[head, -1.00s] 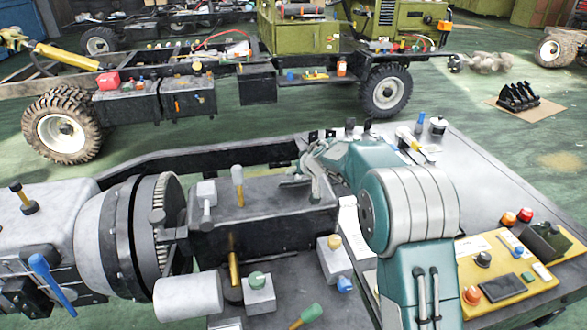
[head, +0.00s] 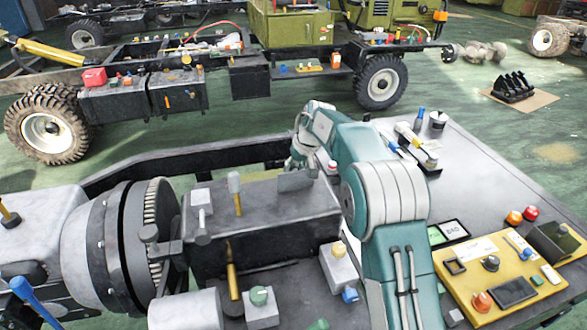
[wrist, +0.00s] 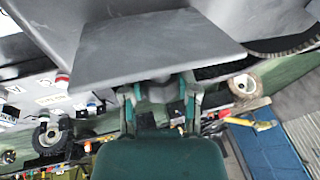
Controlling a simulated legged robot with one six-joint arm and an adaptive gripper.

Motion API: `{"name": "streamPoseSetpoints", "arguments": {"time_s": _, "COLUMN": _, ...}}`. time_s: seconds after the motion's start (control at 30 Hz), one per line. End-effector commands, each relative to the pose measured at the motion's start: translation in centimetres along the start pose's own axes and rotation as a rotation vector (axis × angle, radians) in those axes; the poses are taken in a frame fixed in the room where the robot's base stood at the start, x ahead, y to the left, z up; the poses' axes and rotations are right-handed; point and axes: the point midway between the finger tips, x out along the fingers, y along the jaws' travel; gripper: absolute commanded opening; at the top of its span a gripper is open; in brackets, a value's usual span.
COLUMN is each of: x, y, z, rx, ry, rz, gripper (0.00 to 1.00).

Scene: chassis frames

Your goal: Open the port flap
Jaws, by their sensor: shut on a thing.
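The port flap (head: 296,181) is a small dark grey plate on top of the long dark box (head: 265,218) in the head view. It stands tilted up from the box top, near its right end. In the wrist view the flap (wrist: 150,50) is a broad grey plate across the upper middle. My gripper (wrist: 160,92) has its teal fingers at the flap's lower edge and is shut on it. The exact contact is partly hidden by the gripper and the plate. In the head view my gripper (head: 298,166) is just behind the flap.
A large ribbed drum (head: 120,235) lies left of the box. Blocks with coloured knobs stand in front, including a green-topped one (head: 260,307). A grey table (head: 480,180) at right carries a yellow panel (head: 465,270) and small tools. A truck chassis stands behind.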

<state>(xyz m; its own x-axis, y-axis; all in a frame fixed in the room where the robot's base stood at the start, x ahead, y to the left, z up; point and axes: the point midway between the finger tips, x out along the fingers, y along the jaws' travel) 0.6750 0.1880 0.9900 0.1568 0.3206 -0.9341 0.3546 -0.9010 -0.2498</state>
Motion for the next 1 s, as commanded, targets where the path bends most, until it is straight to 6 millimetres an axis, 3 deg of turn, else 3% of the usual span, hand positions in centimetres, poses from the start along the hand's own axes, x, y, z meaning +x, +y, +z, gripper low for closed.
{"name": "streamPoseSetpoints", "arguments": {"time_s": 0.77, "x": 0.16, "y": -0.02, "z": -0.35, "rx": 0.016, "ry": -0.067, "rz": 0.0, "gripper": 0.0}}
{"name": "streamPoseSetpoints", "arguments": {"time_s": 0.8, "x": 0.16, "y": -0.02, "z": -0.35, "rx": 0.016, "ry": -0.067, "rz": 0.0, "gripper": 0.53}}
{"name": "streamPoseSetpoints", "arguments": {"time_s": 0.83, "x": 0.16, "y": -0.02, "z": -0.35, "rx": 0.016, "ry": -0.067, "rz": 0.0, "gripper": 0.67}}
{"name": "streamPoseSetpoints", "arguments": {"time_s": 0.87, "x": 0.16, "y": -0.02, "z": -0.35, "rx": 0.016, "ry": -0.067, "rz": 0.0, "gripper": 0.76}}
{"name": "streamPoseSetpoints", "arguments": {"time_s": 1.0, "x": 0.17, "y": -0.01, "z": -0.34, "rx": 0.016, "ry": -0.067, "rz": 0.0, "gripper": 0.76}}
